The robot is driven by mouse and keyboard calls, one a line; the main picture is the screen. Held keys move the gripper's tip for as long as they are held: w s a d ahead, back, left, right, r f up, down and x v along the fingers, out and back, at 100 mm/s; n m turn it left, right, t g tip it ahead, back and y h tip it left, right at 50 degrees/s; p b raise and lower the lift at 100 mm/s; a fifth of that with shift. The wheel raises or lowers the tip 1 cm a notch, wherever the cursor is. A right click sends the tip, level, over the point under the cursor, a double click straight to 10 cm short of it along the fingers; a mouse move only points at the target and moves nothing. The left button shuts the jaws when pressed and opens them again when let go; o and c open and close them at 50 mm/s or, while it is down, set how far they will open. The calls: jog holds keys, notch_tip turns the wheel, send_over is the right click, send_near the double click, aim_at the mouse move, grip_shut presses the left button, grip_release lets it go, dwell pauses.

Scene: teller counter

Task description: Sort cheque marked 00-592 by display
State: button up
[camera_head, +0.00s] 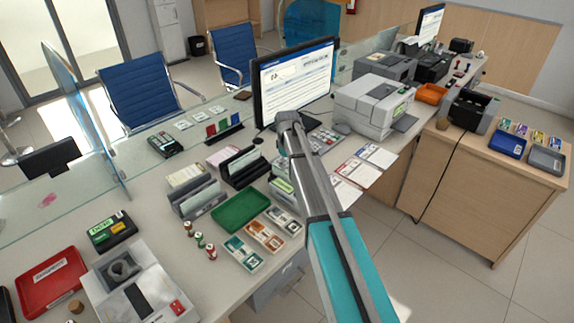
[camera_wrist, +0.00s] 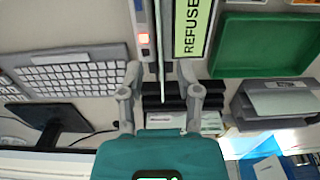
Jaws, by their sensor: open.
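My gripper (camera_wrist: 160,68) is open in the wrist view, its two fingers apart. A thin upright edge (camera_wrist: 160,40) shows between the fingertips; I cannot tell whether it is a cheque or part of a stand. Just beyond the right finger is a green REFUSE label (camera_wrist: 192,28). The display (camera_head: 294,82) is lit and shows a cheque-like document, its number too small to read. A black rack (camera_head: 243,168) and a grey rack (camera_head: 200,199) stand left of my arm in the head view. The cheque marked 00-592 cannot be made out.
A green tray (camera_head: 240,212) lies in front of the racks. A keyboard (camera_wrist: 75,74) is at left in the wrist view. A grey printer (camera_head: 372,105) stands right of the display. A red tray (camera_head: 52,280) and glass panel (camera_head: 85,120) are at the left.

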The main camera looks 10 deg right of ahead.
aim_at(287, 174)
jog(key=shift+f+b, duration=2.35)
jog(key=shift+f, duration=0.25)
grip_shut()
jog(key=shift+r, duration=0.2)
jog(key=shift+r+p, duration=5.55)
jog(key=shift+p, duration=0.25)
jog(key=shift+s, duration=0.1)
